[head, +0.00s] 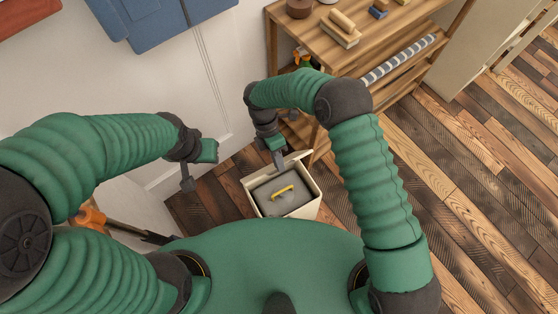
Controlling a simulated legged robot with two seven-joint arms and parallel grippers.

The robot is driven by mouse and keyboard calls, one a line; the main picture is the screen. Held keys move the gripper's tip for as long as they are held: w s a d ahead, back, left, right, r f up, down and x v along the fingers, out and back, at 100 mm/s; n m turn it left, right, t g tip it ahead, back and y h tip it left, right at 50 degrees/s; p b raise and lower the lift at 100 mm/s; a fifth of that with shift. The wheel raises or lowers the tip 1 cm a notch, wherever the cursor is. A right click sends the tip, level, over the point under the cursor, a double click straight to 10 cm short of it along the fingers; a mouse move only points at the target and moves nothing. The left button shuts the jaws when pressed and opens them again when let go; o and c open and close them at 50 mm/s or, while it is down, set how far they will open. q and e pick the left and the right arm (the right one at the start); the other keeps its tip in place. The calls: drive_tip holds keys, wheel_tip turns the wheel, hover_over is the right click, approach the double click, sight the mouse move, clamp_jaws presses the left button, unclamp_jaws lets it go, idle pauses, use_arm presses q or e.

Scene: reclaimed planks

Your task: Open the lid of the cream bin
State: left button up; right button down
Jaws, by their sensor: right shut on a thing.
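The cream bin (309,207) stands on the floor in front of me, below the wooden shelf. Its lid (297,158) appears raised at the bin's far side, seen nearly edge-on. The bin's grey inside shows, with a yellow, handle-shaped thing (282,192) in it. My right gripper (278,159) reaches down at the far side of the bin and is shut on the lid's edge; its fingertips are small in view. My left gripper (198,170) is left of the bin, apart from it, with its fingers spread and nothing between them.
A wooden shelf (390,50) with blocks and a striped roll (398,60) stands behind the bin. A white panelled wall (150,100) is at the left. An orange-handled tool (92,217) is below my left arm. Plank floor (470,190) is clear at the right.

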drive_tip(key=shift+w+a+f, duration=0.2)
drive_tip(key=shift+a, duration=0.05)
use_arm(q)
drive_tip(key=shift+w+a+f, duration=0.1)
drive_tip(key=shift+a+f, duration=0.05)
drive_tip(key=shift+a, duration=0.2)
use_arm(e)
drive_tip(key=shift+d, duration=0.1)
drive_tip(key=c, duration=1.6)
unclamp_jaws()
drive_tip(key=shift+d, duration=0.15)
drive_tip(key=shift+c, duration=0.2)
drive_tip(key=shift+o, duration=0.8)
use_arm(q)
drive_tip(key=shift+d, duration=0.15)
use_arm(e)
drive_tip(key=shift+r, duration=0.1)
